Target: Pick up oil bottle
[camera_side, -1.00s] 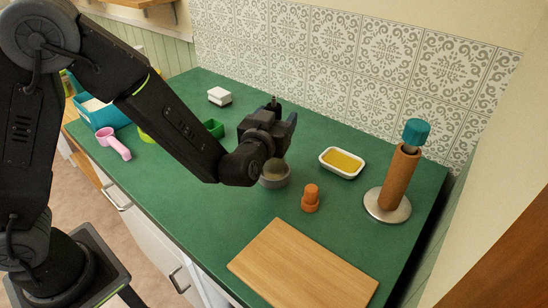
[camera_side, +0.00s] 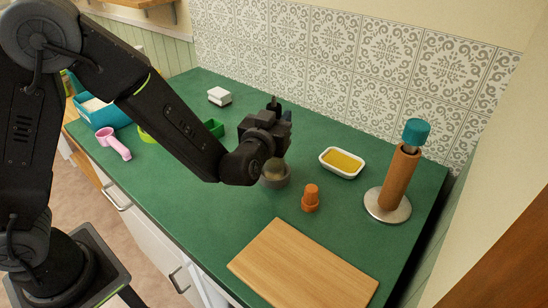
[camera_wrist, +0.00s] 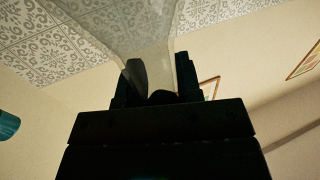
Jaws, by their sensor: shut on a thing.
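My gripper (camera_side: 270,132) is over the middle of the green counter, with the wrist bent toward the back wall. In the wrist view, a clear, see-through body, the oil bottle (camera_wrist: 125,28), narrows toward the dark fingers of my gripper (camera_wrist: 160,88), which are shut on its narrow part. In the side view the bottle is mostly hidden by my gripper; a dark narrow tip (camera_side: 274,102) shows above it. A round grey-brown form (camera_side: 275,174) shows just below; I cannot tell whether it is the bottle's lower part or a separate bowl.
An orange mill-like object (camera_side: 311,198), a white dish of yellow stuff (camera_side: 342,162) and a paper-towel stand (camera_side: 387,205) with a teal top are to the right. A cutting board (camera_side: 300,268) lies in front. A pink scoop (camera_side: 115,145) is left.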

